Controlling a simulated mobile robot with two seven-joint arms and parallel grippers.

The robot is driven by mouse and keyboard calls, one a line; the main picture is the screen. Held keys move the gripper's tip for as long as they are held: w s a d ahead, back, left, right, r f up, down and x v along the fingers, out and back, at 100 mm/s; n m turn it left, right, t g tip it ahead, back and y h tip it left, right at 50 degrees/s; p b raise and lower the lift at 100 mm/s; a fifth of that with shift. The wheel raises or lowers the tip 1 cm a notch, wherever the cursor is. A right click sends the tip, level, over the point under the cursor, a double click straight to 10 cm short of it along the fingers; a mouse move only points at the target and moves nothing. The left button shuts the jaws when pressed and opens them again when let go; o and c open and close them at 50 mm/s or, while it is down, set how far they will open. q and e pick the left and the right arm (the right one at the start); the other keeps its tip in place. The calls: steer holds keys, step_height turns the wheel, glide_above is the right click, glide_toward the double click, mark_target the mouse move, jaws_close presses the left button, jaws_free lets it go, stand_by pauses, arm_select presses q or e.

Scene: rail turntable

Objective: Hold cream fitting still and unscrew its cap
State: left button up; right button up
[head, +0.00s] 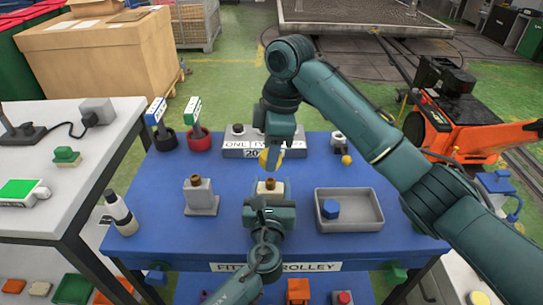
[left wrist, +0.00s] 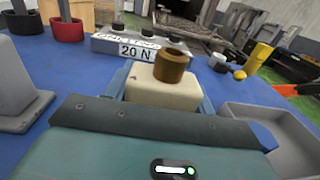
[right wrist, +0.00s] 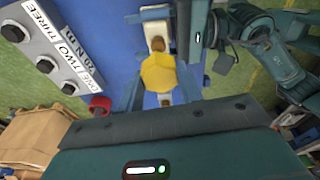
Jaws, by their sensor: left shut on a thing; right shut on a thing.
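The cream fitting (head: 270,187) stands upright near the table's middle, its brown neck bare on top; it also shows in the left wrist view (left wrist: 165,90). My left gripper (head: 269,208) is shut on its body from the front. The yellow cap (head: 270,158) is off the neck, held above it with a gap between them. My right gripper (head: 278,140) is shut on the cap from above. In the right wrist view the cap (right wrist: 158,73) sits between the fingers, with the fitting (right wrist: 156,28) beyond it. The fitting's lower part is partly hidden by my left gripper.
A grey fitting (head: 200,196) stands to the left and a grey tray (head: 349,224) with a blue piece lies to the right. Behind is a labelled block (head: 235,150), with a red cup (head: 198,139) at back left. A bottle (head: 120,212) stands at the left edge.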

arm_select(q)
steer(key=o, duration=1.5)
